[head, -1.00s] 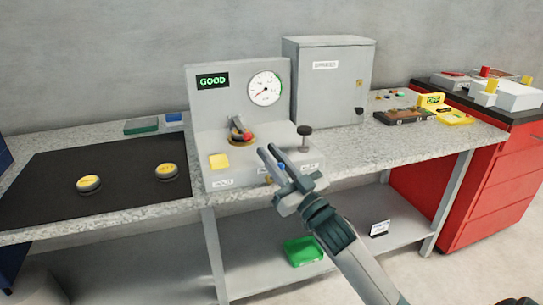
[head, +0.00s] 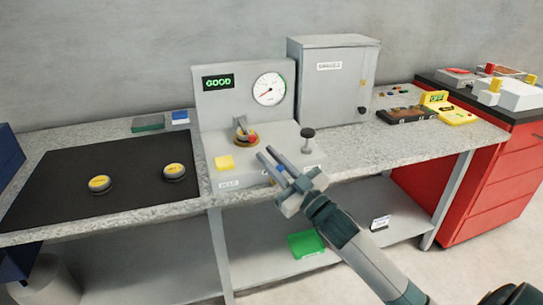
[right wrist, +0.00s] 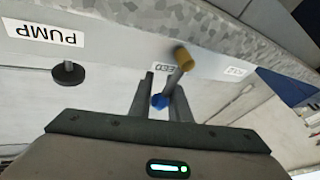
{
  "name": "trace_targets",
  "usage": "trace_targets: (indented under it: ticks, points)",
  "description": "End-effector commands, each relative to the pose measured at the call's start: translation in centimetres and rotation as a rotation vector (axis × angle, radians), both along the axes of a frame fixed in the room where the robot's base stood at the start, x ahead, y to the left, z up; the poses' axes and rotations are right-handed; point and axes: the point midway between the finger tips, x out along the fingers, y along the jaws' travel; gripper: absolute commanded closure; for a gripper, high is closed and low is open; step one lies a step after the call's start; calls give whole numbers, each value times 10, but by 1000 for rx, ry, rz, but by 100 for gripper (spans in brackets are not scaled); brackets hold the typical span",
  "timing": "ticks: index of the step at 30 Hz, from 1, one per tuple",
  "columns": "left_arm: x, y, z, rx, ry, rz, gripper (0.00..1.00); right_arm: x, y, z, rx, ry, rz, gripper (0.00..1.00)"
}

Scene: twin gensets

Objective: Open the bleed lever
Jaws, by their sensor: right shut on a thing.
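The bleed lever shows in the right wrist view as a rod with a brass-coloured end (right wrist: 183,57) and a blue end (right wrist: 158,101). My right gripper (right wrist: 160,80) is shut on it, its fingers on either side of the rod near the blue end. The label behind is partly covered by the lever and fingers. In the head view my right gripper (head: 266,153) is at the front of the grey test unit (head: 212,120), and the fingers hide most of the lever. My left gripper is not in view.
A grey cabinet (head: 335,85) stands behind. A black mat (head: 95,165) lies left.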

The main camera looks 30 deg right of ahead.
Motion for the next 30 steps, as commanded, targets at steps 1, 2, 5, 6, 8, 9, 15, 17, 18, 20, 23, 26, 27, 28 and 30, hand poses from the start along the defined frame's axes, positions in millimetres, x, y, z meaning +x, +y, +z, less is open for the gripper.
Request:
trace_targets:
  ticks: [1,2,5,6,8,9,15,17,18,20,23,26,27,28,30]
  points:
    - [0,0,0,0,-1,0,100,0,0,0,-1,-1,0,100]
    - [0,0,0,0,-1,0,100,0,0,0,-1,-1,0,100]
    - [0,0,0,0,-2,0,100,0,0,0,0,-2,1,69]
    - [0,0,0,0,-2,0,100,0,0,0,0,-2,1,65]
    - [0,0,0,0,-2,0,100,0,0,0,0,-2,1,65]
    - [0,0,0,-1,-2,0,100,0,0,0,0,-1,0,65]
    - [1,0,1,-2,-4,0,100,0,0,0,1,-1,1,65]
    - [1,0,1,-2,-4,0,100,-1,0,0,1,-1,1,65]
    - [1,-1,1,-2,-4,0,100,-2,0,-1,1,-1,1,65]
    - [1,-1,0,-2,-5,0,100,-5,-1,-2,1,0,0,65]
    - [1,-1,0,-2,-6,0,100,-11,-2,-4,1,-1,1,65]
    - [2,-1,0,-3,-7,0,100,-20,-3,-8,1,1,0,65]
    - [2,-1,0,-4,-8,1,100,-24,-4,-9,1,1,0,65]
    - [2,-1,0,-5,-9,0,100,-28,-5,-10,0,2,-1,65]
    - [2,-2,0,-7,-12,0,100,-37,-6,-14,1,2,0,65]
